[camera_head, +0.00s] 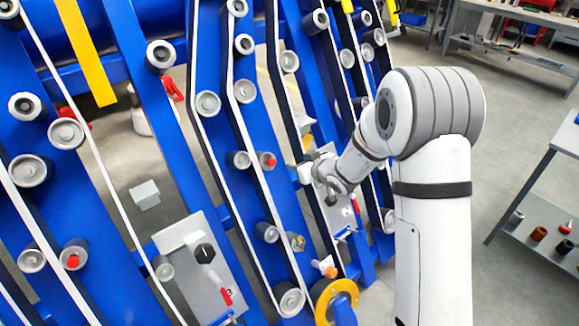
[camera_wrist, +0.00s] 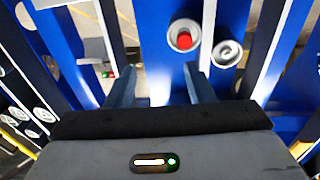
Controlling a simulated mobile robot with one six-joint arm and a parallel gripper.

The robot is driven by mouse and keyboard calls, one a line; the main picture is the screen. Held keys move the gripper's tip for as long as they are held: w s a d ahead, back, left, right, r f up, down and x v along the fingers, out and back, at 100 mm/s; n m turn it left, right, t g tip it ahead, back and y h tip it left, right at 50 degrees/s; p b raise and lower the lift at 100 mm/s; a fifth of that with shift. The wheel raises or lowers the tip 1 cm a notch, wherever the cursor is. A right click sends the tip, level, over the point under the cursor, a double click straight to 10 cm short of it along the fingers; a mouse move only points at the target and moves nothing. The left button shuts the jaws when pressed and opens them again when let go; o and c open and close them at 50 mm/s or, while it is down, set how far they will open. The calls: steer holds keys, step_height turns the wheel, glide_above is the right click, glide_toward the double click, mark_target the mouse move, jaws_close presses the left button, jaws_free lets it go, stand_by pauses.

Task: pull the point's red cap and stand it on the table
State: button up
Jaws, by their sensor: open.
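The red cap (camera_head: 269,160) sits in a grey round fitting on a blue upright of the chassis. In the wrist view the red cap (camera_wrist: 184,41) shows inside its pale ring, just beyond the fingertips and nearer the right finger. My gripper (camera_wrist: 160,75) is open, with nothing between its fingers. In the head view my gripper (camera_head: 303,173) is to the right of the cap and apart from it, partly hidden by the wrist. A table (camera_head: 568,137) stands at the right edge, cut off by the frame.
A grey roller (camera_wrist: 228,53) stands close beside the cap. White belts and several rollers run along the blue frame around my gripper. Another red cap (camera_head: 73,262) sits at lower left. A lower shelf (camera_head: 535,252) at right holds several small cylinders.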

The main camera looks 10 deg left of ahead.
mark_target(274, 164)
steer(key=shift+n+g+y, duration=0.4)
steer(key=shift+n+y, duration=0.1)
steer(key=shift+y, duration=0.4)
steer(key=w+a+f, duration=0.1)
steer(key=a, duration=0.2)
steer(key=w+a+f, duration=0.2)
steer(key=a, duration=0.1)
steer(key=w+a+f+p, duration=0.1)
steer(key=a+f, duration=0.1)
steer(key=a, duration=0.1)
steer(key=shift+w+f, duration=0.1)
steer(key=shift+w, duration=0.05)
steer(key=shift+d, duration=0.1)
steer(key=c, duration=1)
steer(key=shift+r+v, duration=0.25)
steer(key=shift+v, duration=1.6)
steer(key=shift+c, duration=0.2)
